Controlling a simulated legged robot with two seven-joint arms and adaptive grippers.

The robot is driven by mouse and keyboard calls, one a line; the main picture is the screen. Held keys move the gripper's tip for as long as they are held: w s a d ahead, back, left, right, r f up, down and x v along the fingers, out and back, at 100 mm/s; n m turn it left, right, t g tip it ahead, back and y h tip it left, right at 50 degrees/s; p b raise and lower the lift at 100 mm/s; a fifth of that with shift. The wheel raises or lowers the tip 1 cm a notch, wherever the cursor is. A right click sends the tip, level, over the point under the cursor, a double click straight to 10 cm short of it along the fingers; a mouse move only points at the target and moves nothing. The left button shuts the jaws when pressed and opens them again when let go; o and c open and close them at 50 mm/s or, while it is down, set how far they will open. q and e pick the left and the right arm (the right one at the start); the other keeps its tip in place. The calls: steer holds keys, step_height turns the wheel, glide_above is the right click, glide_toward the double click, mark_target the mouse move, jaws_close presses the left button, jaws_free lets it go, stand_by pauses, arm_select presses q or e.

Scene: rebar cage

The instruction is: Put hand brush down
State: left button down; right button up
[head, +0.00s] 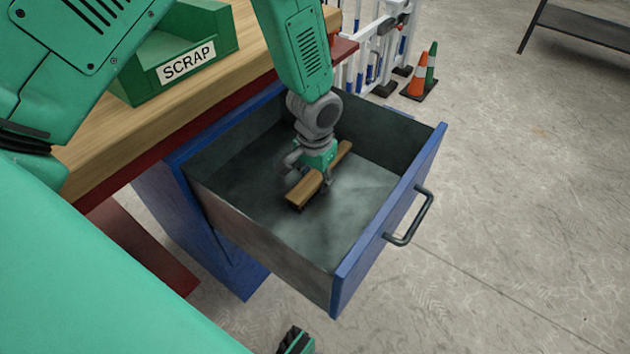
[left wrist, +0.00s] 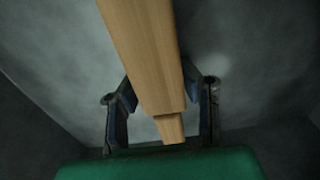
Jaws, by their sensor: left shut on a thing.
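The hand brush (head: 304,190) has a pale wooden back and handle, with a little dark bristle showing under its near end. It is inside the open drawer (head: 435,165), over the grey drawer floor. My left gripper (head: 316,170) reaches down into the drawer and is shut on the brush around its middle. In the left wrist view, the wooden brush (left wrist: 148,50) runs between the two dark fingers (left wrist: 160,105). I cannot tell whether the bristles touch the drawer floor.
The drawer has a blue front with a dark handle (head: 412,222) and grey walls close around my gripper. A wooden bench (head: 105,135) with a green SCRAP bin (head: 205,30) stands left. Cones (head: 420,75) and white barriers (head: 360,50) stand behind.

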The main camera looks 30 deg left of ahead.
mark_target(314, 176)
arm_select(q)
steer(key=c, duration=1.2)
jaws_free()
steer(key=shift+f, duration=0.15)
steer(key=shift+o, duration=0.3)
steer(key=shift+a+f, duration=0.1)
steer(key=shift+a, duration=0.3)
steer(key=shift+d+r, duration=0.15)
steer(key=shift+r, duration=0.2)
step_height(314, 176, up, 11)
steer(key=p, duration=0.5)
steer(key=shift+s, duration=0.15)
steer(key=shift+d+r, duration=0.1)
steer(key=shift+r, duration=0.3)
